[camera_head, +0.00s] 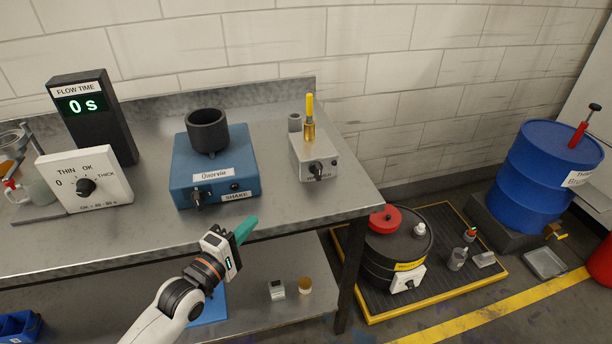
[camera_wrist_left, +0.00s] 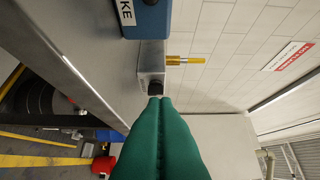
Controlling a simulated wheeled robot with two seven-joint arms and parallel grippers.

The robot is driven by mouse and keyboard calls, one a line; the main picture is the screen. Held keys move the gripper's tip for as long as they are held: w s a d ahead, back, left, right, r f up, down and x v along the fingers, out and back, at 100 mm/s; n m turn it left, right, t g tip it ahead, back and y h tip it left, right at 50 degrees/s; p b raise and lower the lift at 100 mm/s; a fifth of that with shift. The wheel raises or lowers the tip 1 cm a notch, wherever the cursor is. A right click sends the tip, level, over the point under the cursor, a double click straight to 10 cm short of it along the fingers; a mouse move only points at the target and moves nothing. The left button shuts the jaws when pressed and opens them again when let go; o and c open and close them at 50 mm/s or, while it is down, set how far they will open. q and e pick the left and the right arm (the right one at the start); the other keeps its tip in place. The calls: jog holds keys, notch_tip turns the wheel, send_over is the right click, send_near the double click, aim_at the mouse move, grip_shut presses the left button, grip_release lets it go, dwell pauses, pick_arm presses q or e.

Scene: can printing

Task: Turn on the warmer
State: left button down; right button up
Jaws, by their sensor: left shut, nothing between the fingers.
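The small grey box (camera_head: 310,155), which looks like the warmer, stands on the metal bench to the right of the blue shaker. It has a black knob (camera_head: 316,171) on its front and a brass piece with a yellow handle (camera_head: 309,118) on top. Its front label is too small to read for sure. My left gripper (camera_head: 246,229), with green fingers, is shut and empty, low and left of the box, apart from it. In the left wrist view the fingertips (camera_wrist_left: 157,99) line up just below the box's knob (camera_wrist_left: 155,88). My right gripper is not in view.
The blue shaker (camera_head: 213,168) with a black cup (camera_head: 207,130) stands left of the grey box. A flow-time display (camera_head: 92,120) and a dial panel (camera_head: 85,180) are further left. A black drum (camera_head: 397,250) stands on the floor beyond the bench's right end.

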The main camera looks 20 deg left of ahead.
pick_arm(q)
jog(key=p, duration=0.2)
send_near(314, 167)
jog(key=w+a, duration=0.2)
jog(key=shift+w+a, duration=0.1)
jog(key=shift+w, duration=0.3)
jog(key=w+d, duration=0.2)
jog(key=shift+w+d+p, duration=0.15)
jog(key=shift+d+p, duration=0.15)
jog(key=shift+d, duration=0.05)
jog(key=shift+w+d, duration=0.2)
jog(key=shift+d, duration=0.15)
